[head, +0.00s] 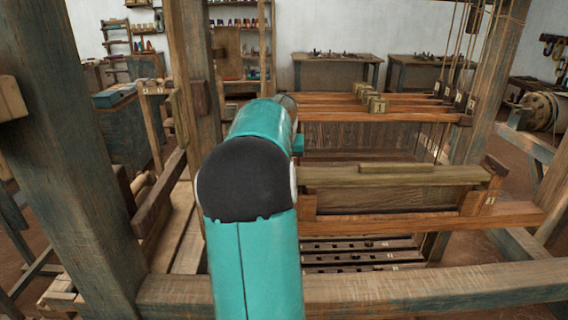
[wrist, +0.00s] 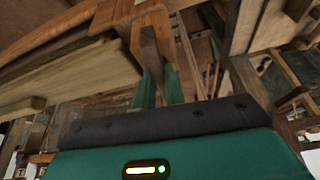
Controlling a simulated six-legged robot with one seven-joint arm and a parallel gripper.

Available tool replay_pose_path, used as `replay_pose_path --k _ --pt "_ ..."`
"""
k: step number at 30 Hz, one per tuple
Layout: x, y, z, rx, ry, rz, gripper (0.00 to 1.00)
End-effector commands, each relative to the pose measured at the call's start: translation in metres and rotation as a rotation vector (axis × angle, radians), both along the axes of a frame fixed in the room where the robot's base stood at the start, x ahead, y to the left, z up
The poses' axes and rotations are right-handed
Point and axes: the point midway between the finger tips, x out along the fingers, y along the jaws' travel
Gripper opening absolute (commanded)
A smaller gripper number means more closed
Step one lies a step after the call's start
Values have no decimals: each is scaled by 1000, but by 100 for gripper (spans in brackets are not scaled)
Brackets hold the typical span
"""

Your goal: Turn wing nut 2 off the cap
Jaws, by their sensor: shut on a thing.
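In the wrist view my gripper (wrist: 158,78) has its two green fingers closed around the lower end of a dark brown wooden piece (wrist: 151,46), which looks like wing nut 2. The piece stands against a lighter orange-brown upright at the end of the pale cap (wrist: 70,78); I cannot tell how far it is threaded on. In the head view the cap (head: 395,176) is a long greenish-tan beam lying across the loom. Another dark wing nut (head: 494,165) sits at the cap's right end.
Thick loom posts stand at left (head: 75,130) and right (head: 490,80). A heavy front beam (head: 400,286) crosses below the cap. Slotted treadles (head: 362,256) lie under it. Workbenches (head: 335,72) stand far behind. Cords hang at upper right.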

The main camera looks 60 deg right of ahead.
Motion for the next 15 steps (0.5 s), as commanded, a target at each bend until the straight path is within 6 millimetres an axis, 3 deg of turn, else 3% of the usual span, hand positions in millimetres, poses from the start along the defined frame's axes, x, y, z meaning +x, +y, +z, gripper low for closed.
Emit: replay_pose_path --k 15 --pt "-1 0 -1 2 1 117 0"
